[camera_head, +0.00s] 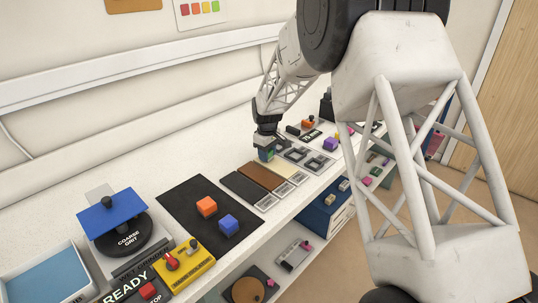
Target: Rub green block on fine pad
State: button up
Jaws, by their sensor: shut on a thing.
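My gripper (265,143) points down at mid-table, shut on a small green block (266,155) with a bluish side showing. The block is at the far ends of three strip pads lying side by side: a dark one (243,186), a brown one (264,176) and a cream one (289,171). The block is closest to the far end of the cream pad. I cannot tell whether it touches a pad or hovers just above. The pads' labels are too small to read, so which is fine is unclear.
A black mat (190,222) left of the pads holds an orange block (206,206) and a blue block (228,225). A wet grinder (121,239) and a yellow switch box (186,264) stand further left. Grey square holders (297,154) lie to the right.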

aim_at(285, 169)
jog(key=shift+s, duration=0.1)
dwell(0.3)
jog(key=shift+s+d, duration=0.7)
jog(key=shift+d, duration=0.1)
jog(key=shift+s, duration=0.1)
jog(key=shift+s+d, duration=0.7)
jog(key=shift+d, duration=0.1)
jog(key=shift+s+d, duration=0.1)
jog(key=shift+s, duration=0.05)
jog(key=shift+s+d, duration=0.65)
jog(key=shift+s+d, duration=0.15)
jog(key=shift+s+d, duration=0.65)
jog(key=shift+d, duration=0.05)
